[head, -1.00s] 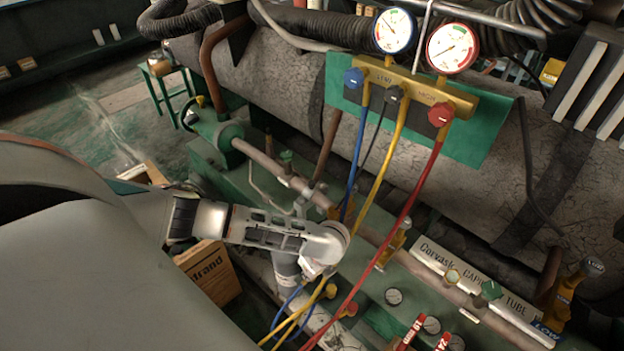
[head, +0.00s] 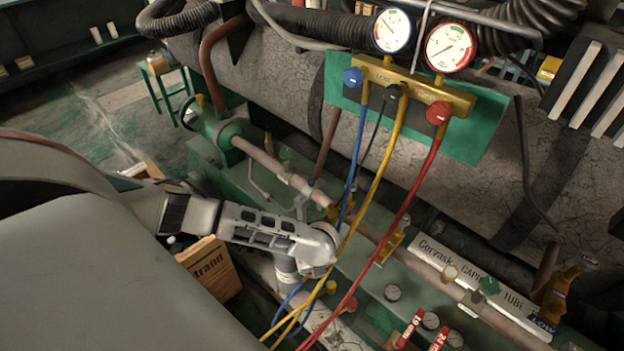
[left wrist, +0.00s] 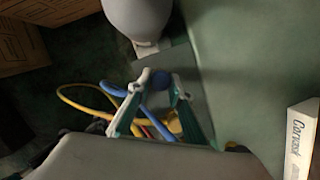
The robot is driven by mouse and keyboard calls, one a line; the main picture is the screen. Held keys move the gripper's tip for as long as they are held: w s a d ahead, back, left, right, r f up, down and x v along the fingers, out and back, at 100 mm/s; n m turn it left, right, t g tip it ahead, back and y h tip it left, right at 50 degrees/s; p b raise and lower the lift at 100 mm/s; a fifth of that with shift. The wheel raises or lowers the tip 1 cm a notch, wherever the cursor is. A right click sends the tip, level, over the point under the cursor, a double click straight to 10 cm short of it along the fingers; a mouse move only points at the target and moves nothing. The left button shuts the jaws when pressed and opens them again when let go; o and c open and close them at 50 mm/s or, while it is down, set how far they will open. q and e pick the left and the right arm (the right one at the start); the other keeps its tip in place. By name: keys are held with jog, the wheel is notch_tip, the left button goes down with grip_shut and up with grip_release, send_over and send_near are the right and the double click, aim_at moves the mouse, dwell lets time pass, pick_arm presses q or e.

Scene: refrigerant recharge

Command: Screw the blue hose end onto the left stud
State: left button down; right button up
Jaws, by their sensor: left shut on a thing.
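The blue hose (head: 354,150) hangs from the blue-knobbed left port of the gauge manifold (head: 410,83). A blue loop of hose (left wrist: 122,88) also lies behind the fingers. Small brass fittings stand on the green frame; I cannot tell which is the left stud. My right gripper is not in view.
Yellow (head: 384,165) and red (head: 415,185) hoses run down close to my left wrist. A cardboard box (head: 212,270) stands below the arm. A pipe (head: 270,165) crosses above the frame.

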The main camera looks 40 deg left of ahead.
pick_arm(q)
jog(key=m, duration=0.3)
jog(key=shift+s+a+f+h, duration=0.1)
jog(key=shift+h, duration=0.3)
jog(key=c, duration=1.7)
grip_release()
jog(key=v, duration=1.2)
jog(key=shift+s, duration=0.2)
